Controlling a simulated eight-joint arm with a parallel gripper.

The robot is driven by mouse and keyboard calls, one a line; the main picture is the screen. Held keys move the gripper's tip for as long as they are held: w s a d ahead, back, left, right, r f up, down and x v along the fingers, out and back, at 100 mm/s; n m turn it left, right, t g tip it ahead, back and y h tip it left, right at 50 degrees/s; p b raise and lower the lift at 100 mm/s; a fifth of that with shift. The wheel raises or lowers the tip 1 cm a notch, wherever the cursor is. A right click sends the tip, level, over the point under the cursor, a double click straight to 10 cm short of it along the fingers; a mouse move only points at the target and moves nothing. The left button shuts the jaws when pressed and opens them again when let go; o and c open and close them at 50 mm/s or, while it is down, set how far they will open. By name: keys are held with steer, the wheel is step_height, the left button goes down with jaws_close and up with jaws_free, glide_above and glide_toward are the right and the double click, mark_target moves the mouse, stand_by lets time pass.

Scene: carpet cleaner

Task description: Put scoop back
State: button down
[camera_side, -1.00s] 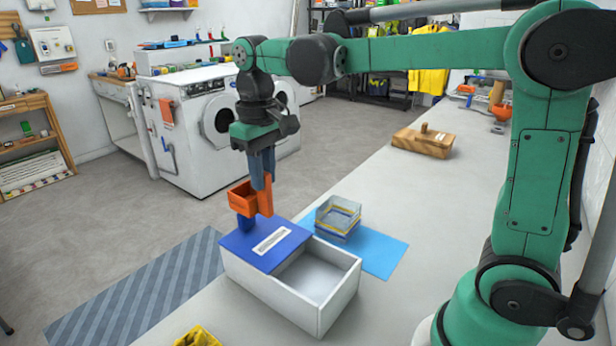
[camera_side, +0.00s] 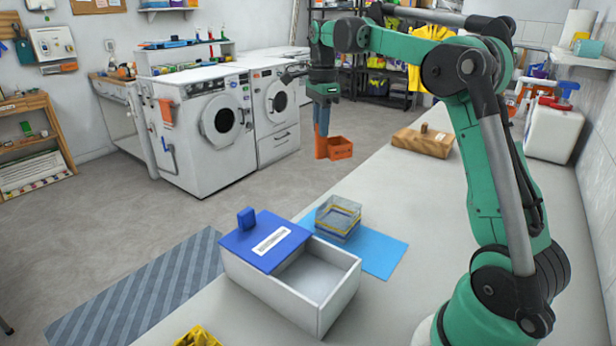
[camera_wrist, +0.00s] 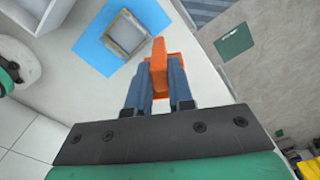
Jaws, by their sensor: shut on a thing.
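The orange scoop (camera_side: 340,148) is in my gripper (camera_side: 321,138), held in the air above the far left edge of the bench. Its handle is between the blue-grey fingers, and its square cup points right in the side view. In the wrist view the scoop (camera_wrist: 158,62) sticks out between the fingertips (camera_wrist: 160,85). A white box (camera_side: 335,303) stands on the near bench, with a blue lid (camera_side: 245,240) covering its left part. The right part is open and looks empty. A clear square container (camera_side: 338,220) with yellow and blue bands stands on a light blue mat (camera_side: 385,250).
A wooden block (camera_side: 423,142) lies farther back on the bench. A white jug (camera_side: 553,130) stands at the back right. A yellow object (camera_side: 198,337) sits at the near edge. The bench between the mat and the wooden block is clear.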

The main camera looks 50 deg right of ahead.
steer(key=s+d+m, duration=0.4)
steer(key=d+m, duration=0.6)
steer(key=m, duration=0.2)
steer(key=shift+d+m, duration=0.3)
steer(key=shift+m, duration=0.1)
steer(key=shift+f, duration=0.15)
steer(key=shift+f, duration=6.7)
steer(key=shift+f, duration=0.25)
steer(key=c, duration=0.7)
jaws_free()
